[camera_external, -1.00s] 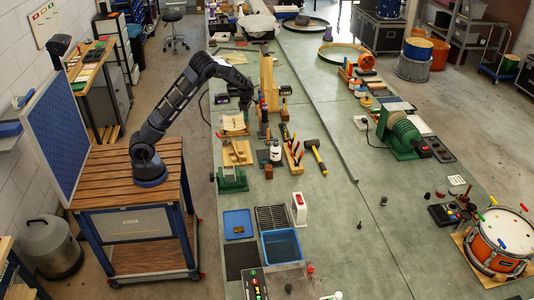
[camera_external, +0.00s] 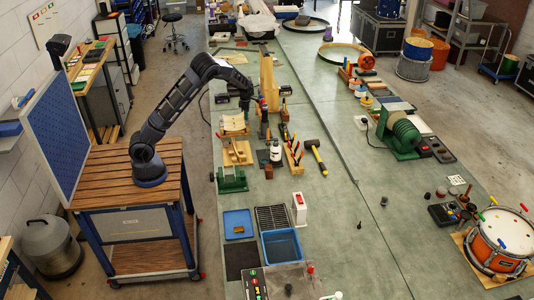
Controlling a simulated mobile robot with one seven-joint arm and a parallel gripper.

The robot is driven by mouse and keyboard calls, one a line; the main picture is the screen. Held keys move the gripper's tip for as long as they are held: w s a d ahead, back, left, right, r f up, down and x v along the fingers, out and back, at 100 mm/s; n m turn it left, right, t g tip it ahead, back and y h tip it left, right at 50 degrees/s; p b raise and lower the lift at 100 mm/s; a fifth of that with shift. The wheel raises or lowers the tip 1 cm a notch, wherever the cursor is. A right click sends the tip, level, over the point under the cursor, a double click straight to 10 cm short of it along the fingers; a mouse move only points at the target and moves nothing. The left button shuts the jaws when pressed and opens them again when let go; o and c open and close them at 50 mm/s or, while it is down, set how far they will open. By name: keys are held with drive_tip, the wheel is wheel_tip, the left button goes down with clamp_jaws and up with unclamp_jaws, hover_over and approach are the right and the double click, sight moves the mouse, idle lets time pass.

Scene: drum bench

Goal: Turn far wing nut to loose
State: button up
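My gripper (camera_external: 246,102) points down over the left part of the green bench, just left of a tall wooden board (camera_external: 267,80). Its fingers are small and dark here, and I cannot tell whether they are open or shut. The far wing nut cannot be made out at this size. I cannot tell whether my gripper touches anything.
Near my gripper are a wooden piece (camera_external: 234,124), a white bottle (camera_external: 275,151), a rack of tools (camera_external: 293,153) and a mallet (camera_external: 315,156). A green vise (camera_external: 232,180) and a blue tray (camera_external: 238,222) stand nearer. The bench middle (camera_external: 335,215) is mostly clear.

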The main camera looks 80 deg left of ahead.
drive_tip(key=shift+o, duration=1.3)
drive_tip(key=shift+r, duration=0.1)
wheel_tip(320, 180, up, 11)
drive_tip(key=shift+f, duration=0.2)
drive_tip(key=shift+m, duration=0.3)
